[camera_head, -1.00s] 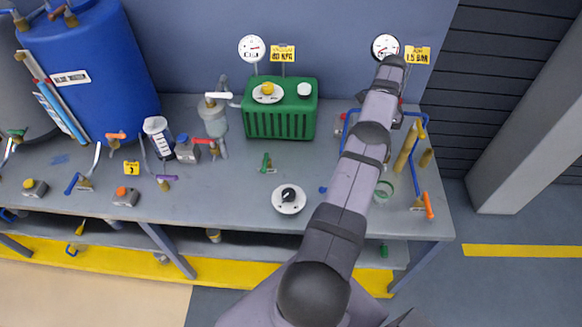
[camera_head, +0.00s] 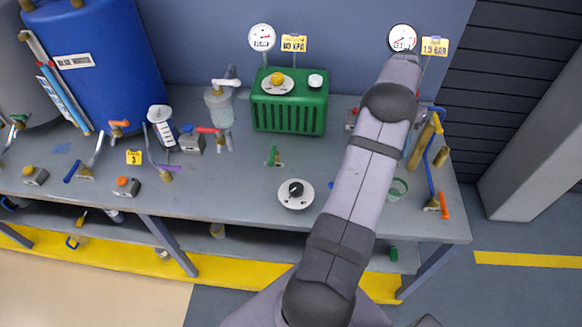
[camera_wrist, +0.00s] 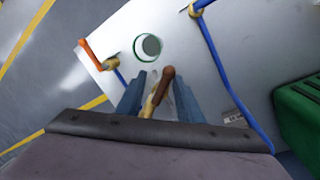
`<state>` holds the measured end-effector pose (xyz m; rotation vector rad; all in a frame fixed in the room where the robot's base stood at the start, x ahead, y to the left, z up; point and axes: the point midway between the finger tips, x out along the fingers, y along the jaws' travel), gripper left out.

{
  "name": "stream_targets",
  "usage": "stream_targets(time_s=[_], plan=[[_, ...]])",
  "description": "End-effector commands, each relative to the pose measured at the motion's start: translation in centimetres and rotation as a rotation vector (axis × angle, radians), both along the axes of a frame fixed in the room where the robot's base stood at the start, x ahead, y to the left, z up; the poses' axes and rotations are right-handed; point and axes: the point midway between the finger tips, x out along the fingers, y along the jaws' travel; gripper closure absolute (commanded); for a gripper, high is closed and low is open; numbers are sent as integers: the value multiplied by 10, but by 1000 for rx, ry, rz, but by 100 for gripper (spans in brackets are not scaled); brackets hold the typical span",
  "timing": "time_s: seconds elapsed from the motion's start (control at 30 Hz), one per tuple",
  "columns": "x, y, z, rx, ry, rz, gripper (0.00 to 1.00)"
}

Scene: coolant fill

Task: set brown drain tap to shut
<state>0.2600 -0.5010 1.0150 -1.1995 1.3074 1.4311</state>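The brown drain tap (camera_wrist: 167,74) shows in the wrist view as a brown-tipped handle with a brassy lower part. It lies between the two blue-grey fingers of my gripper (camera_wrist: 160,84). The fingers stand apart with gaps beside the handle, and I see no clear contact. The lower part of the tap is cut off by the gripper body. In the head view my own arm hides the gripper and the brown tap.
An orange-handled tap (camera_wrist: 96,54) on a blue pipe (camera_wrist: 226,82) and a green-rimmed round opening (camera_wrist: 148,47) are near the gripper. A green ribbed box (camera_head: 289,103) stands left of my arm.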

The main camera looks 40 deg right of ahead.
Motion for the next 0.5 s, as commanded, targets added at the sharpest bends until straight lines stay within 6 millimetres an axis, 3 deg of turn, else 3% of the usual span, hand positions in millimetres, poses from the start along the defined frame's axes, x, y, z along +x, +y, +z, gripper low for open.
stream_targets(time_s=[0.5], plan=[[-22, -6, -3, -2, 0, 547, 67]])
